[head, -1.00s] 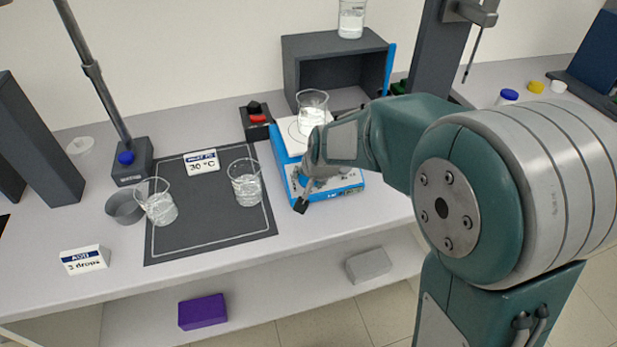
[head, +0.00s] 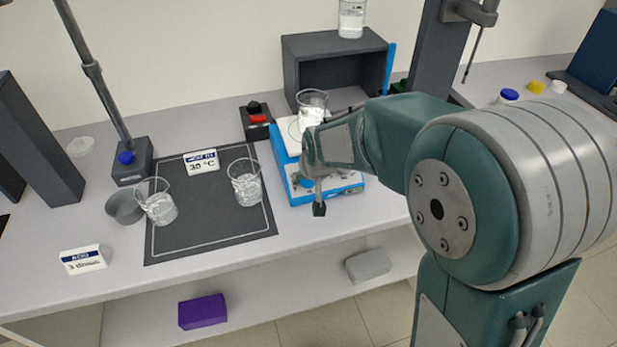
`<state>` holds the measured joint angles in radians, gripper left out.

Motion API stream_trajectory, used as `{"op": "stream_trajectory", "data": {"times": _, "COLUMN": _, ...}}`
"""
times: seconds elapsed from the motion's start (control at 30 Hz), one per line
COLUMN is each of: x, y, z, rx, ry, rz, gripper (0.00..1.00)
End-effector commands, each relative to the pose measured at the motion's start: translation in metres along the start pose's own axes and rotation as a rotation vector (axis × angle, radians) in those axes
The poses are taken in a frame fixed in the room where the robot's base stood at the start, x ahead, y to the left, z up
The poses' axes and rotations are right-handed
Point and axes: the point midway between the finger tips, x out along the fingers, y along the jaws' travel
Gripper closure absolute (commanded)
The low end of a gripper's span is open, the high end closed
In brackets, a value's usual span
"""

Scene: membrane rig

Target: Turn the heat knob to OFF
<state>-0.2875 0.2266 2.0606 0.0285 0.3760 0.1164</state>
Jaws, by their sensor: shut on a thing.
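The blue hotplate stirrer (head: 347,187) stands on the bench with a pale top plate, and a glass beaker (head: 312,106) with clear contents sits on it. My gripper (head: 317,203) points down at the front face of the hotplate. It is shut at the front controls, on what appears to be the heat knob. The knob itself is hidden behind the fingers and wrist, so its pointer and setting cannot be read.
Left of the hotplate, a dark mat (head: 212,218) bears two beakers and a "30 °C" card (head: 201,161). A small dark box with a red part (head: 257,118) stands behind. A dark open-fronted box (head: 338,72) is at the back. The bench edge lies close in front.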

Motion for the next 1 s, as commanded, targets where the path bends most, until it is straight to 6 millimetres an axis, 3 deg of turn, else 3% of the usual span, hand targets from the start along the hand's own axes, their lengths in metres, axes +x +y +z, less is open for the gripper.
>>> {"op": "stream_trajectory", "data": {"times": 0.43, "x": 0.0010, "y": -0.0002, "z": 0.0011, "rx": -0.279, "ry": -0.004, "rz": 0.034, "gripper": 0.83}}
{"op": "stream_trajectory", "data": {"times": 1.0, "x": 0.0011, "y": 0.0000, "z": 0.0013, "rx": -0.344, "ry": -0.004, "rz": 0.042, "gripper": 0.83}}
